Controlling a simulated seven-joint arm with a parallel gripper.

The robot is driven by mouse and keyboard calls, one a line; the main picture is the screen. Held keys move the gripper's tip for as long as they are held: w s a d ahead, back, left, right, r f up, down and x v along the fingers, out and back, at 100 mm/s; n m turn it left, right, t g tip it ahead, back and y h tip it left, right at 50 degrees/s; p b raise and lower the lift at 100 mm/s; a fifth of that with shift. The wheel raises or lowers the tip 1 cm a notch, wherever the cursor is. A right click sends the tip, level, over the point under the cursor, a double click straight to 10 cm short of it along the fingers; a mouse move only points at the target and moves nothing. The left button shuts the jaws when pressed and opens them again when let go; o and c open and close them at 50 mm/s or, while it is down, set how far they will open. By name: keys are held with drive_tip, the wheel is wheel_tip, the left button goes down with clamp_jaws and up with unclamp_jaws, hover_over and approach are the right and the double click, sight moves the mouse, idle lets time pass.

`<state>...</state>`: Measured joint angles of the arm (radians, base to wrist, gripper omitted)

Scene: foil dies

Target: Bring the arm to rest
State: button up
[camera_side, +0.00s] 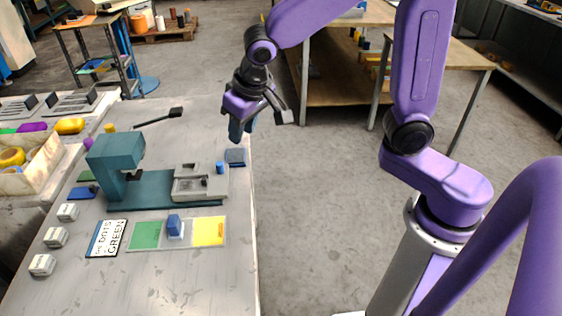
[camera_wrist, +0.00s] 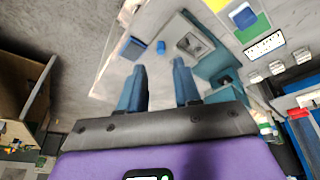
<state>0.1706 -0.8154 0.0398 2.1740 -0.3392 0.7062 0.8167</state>
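My gripper (camera_side: 242,134) hangs in the air at the table's right edge, above and near a blue-grey pad (camera_side: 235,157). Its two blue fingers are apart with nothing between them, as the wrist view shows (camera_wrist: 160,68). The teal press (camera_side: 118,155) stands on the table to the left, with a grey bed (camera_side: 190,188) and a small blue cylinder (camera_side: 220,168) at its right end. In front lies a strip with a green panel (camera_side: 145,235), a pale middle and a yellow panel (camera_side: 207,230). A blue block (camera_side: 174,223) stands on the pale middle.
A card (camera_side: 107,238) reads "DOTS GREEN". Several pale dies (camera_side: 55,237) stand along the left. A bin (camera_side: 30,165) with yellow items and a black-headed tool (camera_side: 160,117) lie farther back. The floor right of the table (camera_side: 310,220) is clear.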

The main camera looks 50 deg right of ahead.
drive_tip(key=s+d+n+g, duration=0.1)
drive_tip(key=s+d+n, duration=0.3)
drive_tip(key=s, duration=0.8)
drive_tip(key=s+d+f+n+g, duration=0.1)
drive_tip(key=s+d+n+g, duration=0.1)
drive_tip(key=s+d+n, duration=0.2)
drive_tip(key=s+n, duration=0.3)
drive_tip(key=s, duration=0.5)
drive_tip(key=shift+s+n+g+y, duration=0.3)
drive_tip(key=shift+s+n+y, duration=0.1)
